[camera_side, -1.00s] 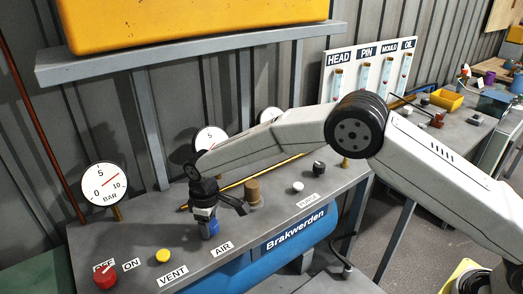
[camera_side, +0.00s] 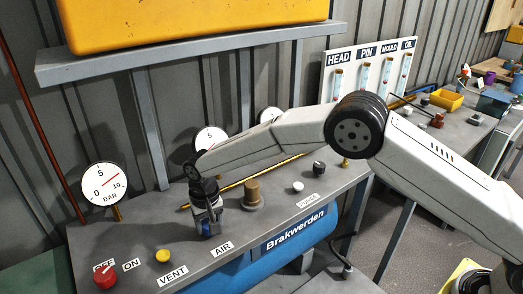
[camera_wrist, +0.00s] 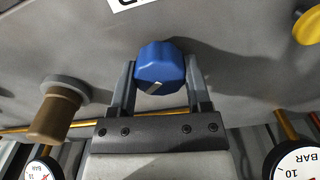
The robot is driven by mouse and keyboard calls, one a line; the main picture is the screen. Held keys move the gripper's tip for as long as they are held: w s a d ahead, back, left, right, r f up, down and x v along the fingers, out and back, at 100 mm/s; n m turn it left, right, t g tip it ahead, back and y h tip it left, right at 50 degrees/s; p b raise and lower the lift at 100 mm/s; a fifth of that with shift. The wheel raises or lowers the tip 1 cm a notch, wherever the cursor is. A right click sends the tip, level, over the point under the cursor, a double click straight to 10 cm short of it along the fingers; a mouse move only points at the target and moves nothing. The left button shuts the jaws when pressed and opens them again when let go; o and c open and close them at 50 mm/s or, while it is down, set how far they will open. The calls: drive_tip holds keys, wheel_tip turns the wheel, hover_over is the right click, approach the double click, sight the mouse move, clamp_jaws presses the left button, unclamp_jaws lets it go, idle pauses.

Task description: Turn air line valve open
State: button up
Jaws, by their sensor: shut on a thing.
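The blue air valve knob (camera_wrist: 160,66) sits on the grey panel, with a pale pointer mark on its face. In the side view the knob (camera_side: 208,229) is partly hidden under my gripper, behind the AIR label (camera_side: 222,248). My gripper (camera_wrist: 160,85) is shut on the blue knob, with one finger on each side of it. In the side view my gripper (camera_side: 208,222) points straight down over the knob. The pointer mark lies slanted in the wrist view.
A brown cylinder (camera_side: 252,193) stands just right of my gripper. A yellow button (camera_side: 162,256) and a red knob (camera_side: 105,275) are to the left. White (camera_side: 297,187) and black (camera_side: 319,168) knobs are to the right. Dial gauges (camera_side: 104,190) stand behind.

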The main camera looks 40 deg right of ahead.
drive_tip(key=m, duration=0.3)
drive_tip(key=shift+m, duration=2.2)
drive_tip(key=o, duration=1.3)
drive_tip(key=shift+r, duration=0.15)
drive_tip(key=shift+r, duration=3.75)
